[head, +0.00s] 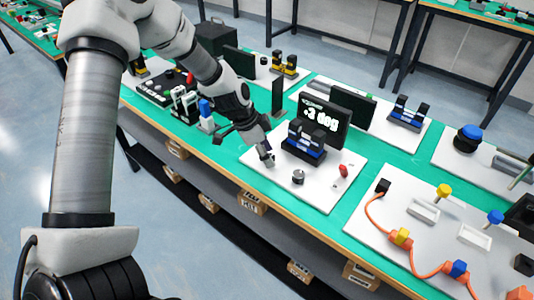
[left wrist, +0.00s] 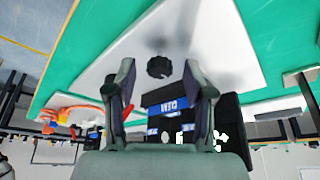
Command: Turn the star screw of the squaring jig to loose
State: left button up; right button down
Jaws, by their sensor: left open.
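The squaring jig is a white board (head: 330,192) with a black-and-blue block (head: 304,142) and a dark display (head: 325,120) reading about "+3 deg". A small dark knob (head: 298,177), which looks like the star screw, stands near the board's front edge. In the left wrist view the black star-shaped knob (left wrist: 159,67) shows ahead of the fingers, between their tips. My left gripper (head: 267,157) is open and empty, above the board's left part, left of the knob and apart from it. In the left wrist view its two fingers (left wrist: 161,80) are spread wide. My right gripper is not in view.
A red piece (head: 343,171) stands on the board right of the knob. A board with an orange cable (head: 415,266) lies to the right. Blue and white pieces (head: 205,115) stand left of my gripper. Green bench top (head: 229,157) is bare beside the jig board.

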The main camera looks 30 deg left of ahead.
pick_arm(q)
jog(key=shift+s+r, duration=0.1)
jog(key=shift+r, duration=0.05)
grip_shut()
